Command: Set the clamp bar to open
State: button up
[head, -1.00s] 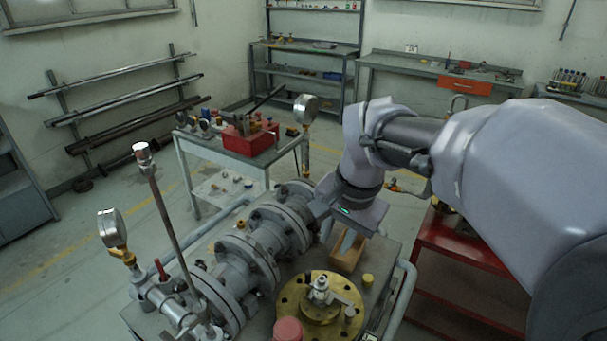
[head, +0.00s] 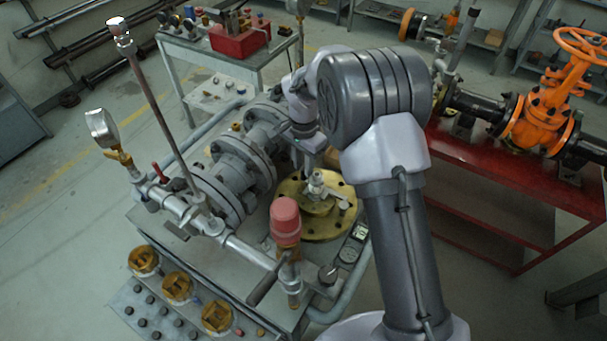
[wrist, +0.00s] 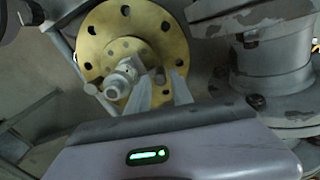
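A round brass flange (head: 290,190) with bolt holes lies on the bench, partly hidden by my arm. A pale metal clamp fitting (head: 315,183) stands at its middle, with a short grey bar reaching toward the right; I take this as the clamp bar (head: 335,196). In the wrist view the flange (wrist: 93,62) and fitting (wrist: 120,80) show beyond my gripper (wrist: 160,80). Its two pale fingers are apart, over the flange's lower right side in that view. A small grey piece shows between them; whether they touch it is unclear. In the head view the fingers are mostly hidden.
Grey flanged pipework (head: 235,160) runs close to the left of the brass flange. A red-capped post (head: 285,222) stands in front of it. A pressure gauge (head: 102,128) and a tall rod rise at left. A red bench with an orange valve (head: 545,110) is at right.

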jog(key=shift+f, duration=1.45)
grip_shut()
